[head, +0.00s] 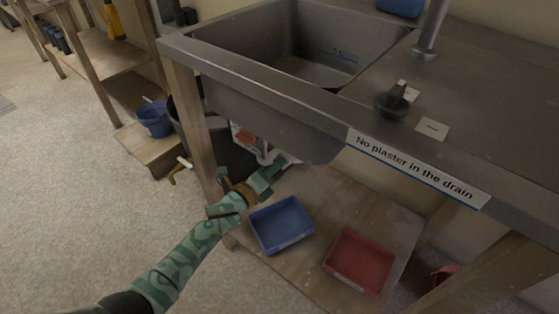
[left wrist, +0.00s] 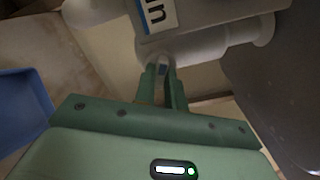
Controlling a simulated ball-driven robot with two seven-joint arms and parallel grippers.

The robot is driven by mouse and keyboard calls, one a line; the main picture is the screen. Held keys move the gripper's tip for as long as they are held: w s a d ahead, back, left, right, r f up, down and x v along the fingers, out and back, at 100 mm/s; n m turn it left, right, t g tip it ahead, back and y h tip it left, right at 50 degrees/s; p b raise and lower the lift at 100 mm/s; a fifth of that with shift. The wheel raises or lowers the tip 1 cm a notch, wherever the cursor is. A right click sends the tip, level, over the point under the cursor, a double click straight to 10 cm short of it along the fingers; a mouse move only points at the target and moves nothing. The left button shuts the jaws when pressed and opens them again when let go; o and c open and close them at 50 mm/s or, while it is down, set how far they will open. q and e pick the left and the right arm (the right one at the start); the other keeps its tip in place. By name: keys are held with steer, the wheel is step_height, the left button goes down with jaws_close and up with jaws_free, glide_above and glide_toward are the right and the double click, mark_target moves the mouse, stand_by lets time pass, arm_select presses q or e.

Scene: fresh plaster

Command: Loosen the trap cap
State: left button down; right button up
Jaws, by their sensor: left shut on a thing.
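My left gripper (head: 281,164) reaches in under the sink, its fingertips at the pale trap (head: 264,157) below the basin. In the left wrist view the gripper (left wrist: 163,70) is shut on a small part at the underside of the white trap (left wrist: 205,40), which looks like the trap cap (left wrist: 163,60). My right gripper is not in view.
On the shelf below stand a blue tray (head: 281,226) and a red tray (head: 358,263). The steel sink (head: 262,108) overhangs my arm, and a wooden leg (head: 190,118) stands left of it. A blue bucket (head: 153,120) is further left. The floor at left is clear.

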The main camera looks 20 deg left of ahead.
arm_select(q)
steer(key=n+p, duration=0.3)
steer(key=n, duration=1.5)
steer(key=c, duration=1.4)
jaws_free()
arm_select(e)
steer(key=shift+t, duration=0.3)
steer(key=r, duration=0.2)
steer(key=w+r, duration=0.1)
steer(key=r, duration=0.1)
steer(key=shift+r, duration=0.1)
